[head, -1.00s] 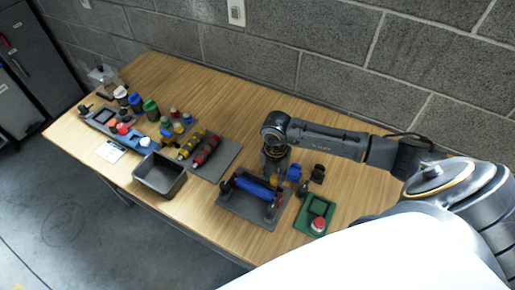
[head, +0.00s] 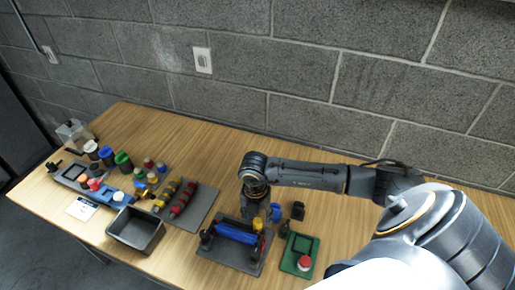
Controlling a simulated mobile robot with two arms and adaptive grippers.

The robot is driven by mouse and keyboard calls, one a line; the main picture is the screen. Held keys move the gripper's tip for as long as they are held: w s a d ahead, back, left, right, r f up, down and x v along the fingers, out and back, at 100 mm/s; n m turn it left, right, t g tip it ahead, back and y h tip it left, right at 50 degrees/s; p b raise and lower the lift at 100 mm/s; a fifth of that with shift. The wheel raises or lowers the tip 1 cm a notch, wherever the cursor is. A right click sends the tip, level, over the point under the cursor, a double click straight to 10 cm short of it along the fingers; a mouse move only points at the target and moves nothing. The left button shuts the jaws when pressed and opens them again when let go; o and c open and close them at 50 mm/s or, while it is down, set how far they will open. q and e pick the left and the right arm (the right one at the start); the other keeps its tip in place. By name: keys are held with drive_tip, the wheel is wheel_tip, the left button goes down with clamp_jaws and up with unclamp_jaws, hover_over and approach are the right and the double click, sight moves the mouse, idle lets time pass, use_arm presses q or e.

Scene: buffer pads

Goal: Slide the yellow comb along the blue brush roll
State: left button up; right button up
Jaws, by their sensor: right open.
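The blue brush roll (head: 236,234) lies across a dark grey stand (head: 228,253) on the table, in the head view. A small yellow piece, which looks like the comb (head: 257,225), shows at the right end of the roll. My right gripper (head: 252,208) points down just behind the roll, close to the yellow comb. It is open. Its fingertips are small and dark here, so I cannot tell whether they touch the comb. My left gripper is not in view.
A green tray (head: 291,264) with a red-and-white button (head: 304,263) is right of the stand. Blue (head: 275,212) and black (head: 297,211) pieces stand behind it. An empty grey bin (head: 136,231) and a pad with red and yellow rollers (head: 183,199) are left.

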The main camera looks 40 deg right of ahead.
sight(256, 220)
wheel_tip(256, 220, up, 10)
drive_tip(key=shift+r, duration=0.25)
drive_tip(key=shift+w+a, duration=0.1)
idle(0.5)
